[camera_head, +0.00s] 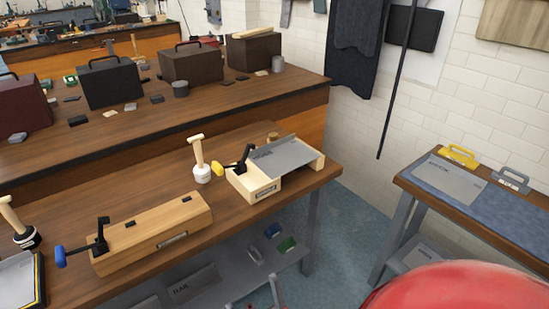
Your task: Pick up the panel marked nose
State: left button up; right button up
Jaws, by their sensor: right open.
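A flat grey panel (288,155) rests across the top of an open wooden box frame (262,191) on the near workbench. Its dark lettering is small and hard to read, but may say nose. Another grey panel with small lettering (449,183) lies flat on the right-hand table. My right gripper (254,297) shows only in part at the bottom edge, with grey fingers apart and empty. It is below and in front of the wooden box, clear of both panels. My left gripper is not in view.
A black clamp with a yellow handle (219,169) is on the box's left side. A mallet (200,160) stands beside it. A closed wooden block (152,236) sits further left. Yellow (458,154) and grey (511,180) handled tools lie on the right table. Floor (345,235) shows between the tables.

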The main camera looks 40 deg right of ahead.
aim_at(278, 158)
jog(key=i+l, duration=0.15)
jog(key=l, duration=0.15)
jog(key=i+l, duration=0.1)
jog(key=l, duration=0.25)
jog(key=i+l, duration=0.15)
jog(key=l, duration=0.15)
jog(key=i+l, duration=0.15)
jog(key=l, duration=0.15)
